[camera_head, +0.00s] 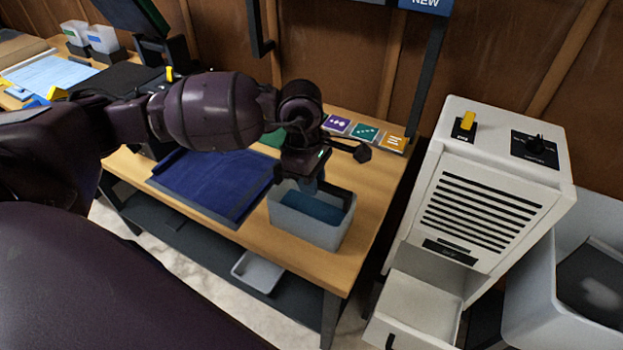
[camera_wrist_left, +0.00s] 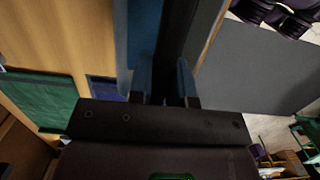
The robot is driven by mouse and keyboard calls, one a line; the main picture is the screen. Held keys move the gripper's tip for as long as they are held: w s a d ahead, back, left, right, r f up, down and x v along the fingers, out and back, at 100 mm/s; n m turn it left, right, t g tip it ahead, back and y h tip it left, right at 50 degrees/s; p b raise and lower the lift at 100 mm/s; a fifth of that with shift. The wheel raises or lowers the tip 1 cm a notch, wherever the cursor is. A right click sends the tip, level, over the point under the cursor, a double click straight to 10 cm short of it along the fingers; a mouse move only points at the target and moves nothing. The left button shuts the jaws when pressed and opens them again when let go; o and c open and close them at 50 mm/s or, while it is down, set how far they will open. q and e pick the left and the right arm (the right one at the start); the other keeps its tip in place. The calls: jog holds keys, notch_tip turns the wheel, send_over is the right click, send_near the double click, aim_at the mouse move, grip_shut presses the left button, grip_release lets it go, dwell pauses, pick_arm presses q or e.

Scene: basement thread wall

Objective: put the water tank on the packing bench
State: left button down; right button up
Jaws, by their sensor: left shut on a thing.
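The water tank (camera_head: 308,228) is a pale, translucent open bin with blue water inside. In the head view it is upright at the right end of the wooden packing bench (camera_head: 362,225), near the front edge. I cannot tell whether its base touches the top. My left gripper (camera_head: 313,186) is above the tank, shut on its dark handle. In the left wrist view the fingers (camera_wrist_left: 166,92) close around the dark handle bar (camera_wrist_left: 178,38), with blue water (camera_wrist_left: 143,35) beside it. My right gripper is not in view.
A folded blue cloth (camera_head: 215,180) lies left of the tank. Colored cards (camera_head: 365,132) line the bench back. A white dehumidifier (camera_head: 480,190) stands right of the bench, its lower bay open. A grey bin (camera_head: 575,290) is at far right. A small tray (camera_head: 258,271) sits on the lower shelf.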

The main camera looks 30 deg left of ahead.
pick_arm(q)
jog(key=c, duration=1.1)
grip_release()
jog(key=shift+f, duration=0.1)
jog(key=shift+o, duration=0.2)
notch_tip(320, 180, up, 12)
jog(key=a, duration=0.1)
jog(key=shift+a+p, duration=0.2)
jog(key=shift+p, duration=0.15)
jog(key=shift+s, duration=0.1)
